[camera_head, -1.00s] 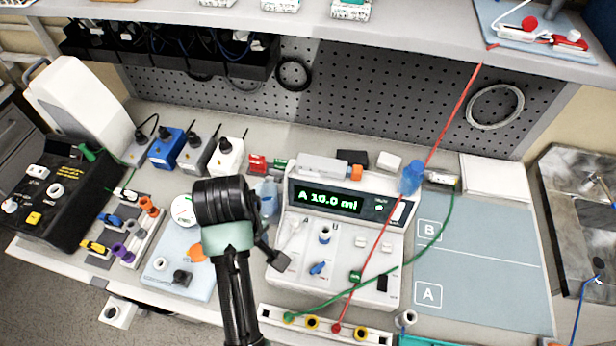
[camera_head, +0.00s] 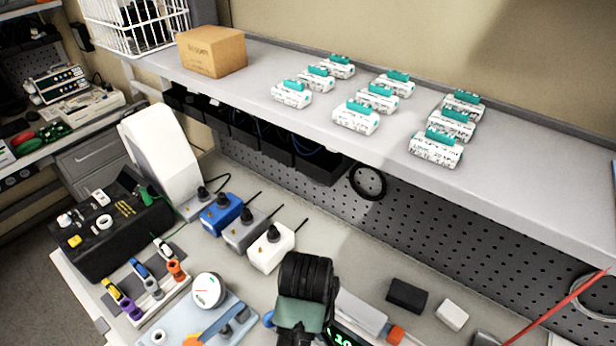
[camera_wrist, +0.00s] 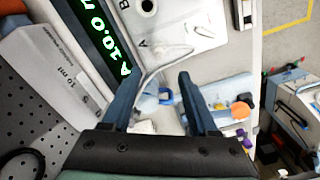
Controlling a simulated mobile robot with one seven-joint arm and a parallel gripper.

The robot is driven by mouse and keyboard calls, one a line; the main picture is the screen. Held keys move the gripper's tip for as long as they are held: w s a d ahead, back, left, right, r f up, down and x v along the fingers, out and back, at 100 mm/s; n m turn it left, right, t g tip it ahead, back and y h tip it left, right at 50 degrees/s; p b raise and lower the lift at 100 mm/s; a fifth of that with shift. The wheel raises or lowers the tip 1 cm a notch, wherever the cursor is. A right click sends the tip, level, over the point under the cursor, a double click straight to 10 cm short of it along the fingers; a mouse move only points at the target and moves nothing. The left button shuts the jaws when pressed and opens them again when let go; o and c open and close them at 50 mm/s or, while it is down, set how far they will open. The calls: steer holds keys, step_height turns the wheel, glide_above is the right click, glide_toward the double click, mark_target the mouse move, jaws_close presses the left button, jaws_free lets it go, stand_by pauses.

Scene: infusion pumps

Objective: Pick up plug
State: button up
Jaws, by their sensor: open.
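Several block-shaped pieces with dark fittings and cables, which look like plugs, stand on the bench left of my arm: a blue one (camera_head: 220,213), a grey one (camera_head: 245,231) and a white one (camera_head: 272,249). I cannot tell which item is the task's plug. My gripper (camera_wrist: 157,85) is open in the wrist view, with nothing held between its fingers. A pale tube or cable (camera_wrist: 163,58) lies beyond the fingertips, by the infusion pump (camera_wrist: 175,28). The head view shows the wrist's dark end, but the fingers are hidden or out of frame.
A long shelf (camera_head: 400,150) carrying white-and-teal boxes (camera_head: 356,117) and a cardboard box (camera_head: 212,52) overhangs the bench back. A black case (camera_head: 110,225), a tall white device (camera_head: 160,155) and a rack of coloured connectors (camera_head: 145,285) crowd the left. A light-blue board (camera_head: 235,325) lies in front.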

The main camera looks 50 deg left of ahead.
steer(key=shift+d+f+p, duration=0.1)
steer(key=shift+f+p, duration=1.25)
steer(key=shift+f, duration=2.85)
jaws_close()
